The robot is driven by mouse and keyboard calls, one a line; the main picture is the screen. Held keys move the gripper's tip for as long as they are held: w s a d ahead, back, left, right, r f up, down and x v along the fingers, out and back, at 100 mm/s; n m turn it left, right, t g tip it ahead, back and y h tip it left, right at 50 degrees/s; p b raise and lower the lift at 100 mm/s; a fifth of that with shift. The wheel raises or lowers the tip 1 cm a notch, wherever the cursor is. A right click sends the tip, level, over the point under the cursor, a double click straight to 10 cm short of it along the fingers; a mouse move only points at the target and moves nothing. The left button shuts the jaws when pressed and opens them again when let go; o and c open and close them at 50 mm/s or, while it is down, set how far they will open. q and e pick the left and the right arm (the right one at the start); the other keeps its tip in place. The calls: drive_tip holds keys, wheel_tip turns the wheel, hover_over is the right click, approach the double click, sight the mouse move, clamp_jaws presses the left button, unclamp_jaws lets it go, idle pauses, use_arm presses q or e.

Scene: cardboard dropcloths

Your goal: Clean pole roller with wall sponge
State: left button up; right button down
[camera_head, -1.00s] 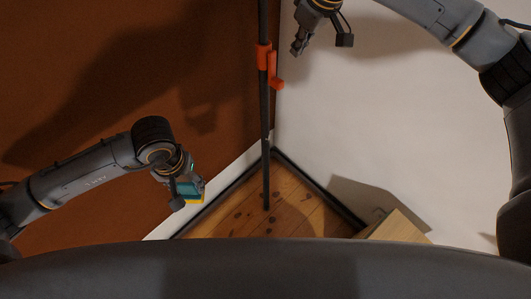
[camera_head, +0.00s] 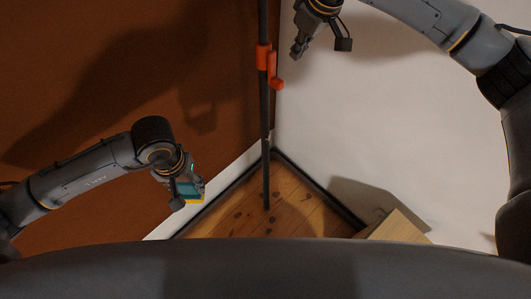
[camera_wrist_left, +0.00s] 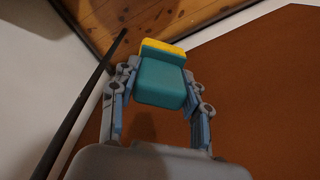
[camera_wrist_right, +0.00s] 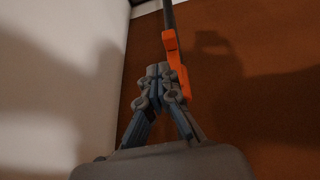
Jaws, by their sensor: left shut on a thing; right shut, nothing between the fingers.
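The wall sponge (camera_wrist_left: 162,82), teal with a yellow layer, is held between the fingers of my left gripper (camera_wrist_left: 160,75); it also shows in the head view (camera_head: 190,190). A dark pole (camera_head: 265,130) stands upright in the corner with an orange clamp-like piece (camera_head: 264,57) on it. The pole also shows at the left of the left wrist view (camera_wrist_left: 85,100). My right gripper (camera_head: 297,52) is shut and empty, a little right of the pole; in the right wrist view its fingertips (camera_wrist_right: 158,70) are close to the orange piece (camera_wrist_right: 175,62). No roller head is visible.
A brown wall (camera_head: 100,80) and a white wall (camera_head: 400,120) meet behind the pole. The wooden floor (camera_head: 290,205) has dark spots. A light wooden or cardboard box (camera_head: 398,227) stands at the lower right.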

use_arm(q)
drive_tip(key=shift+r, duration=0.15)
use_arm(e)
drive_tip(key=shift+f, duration=2.55)
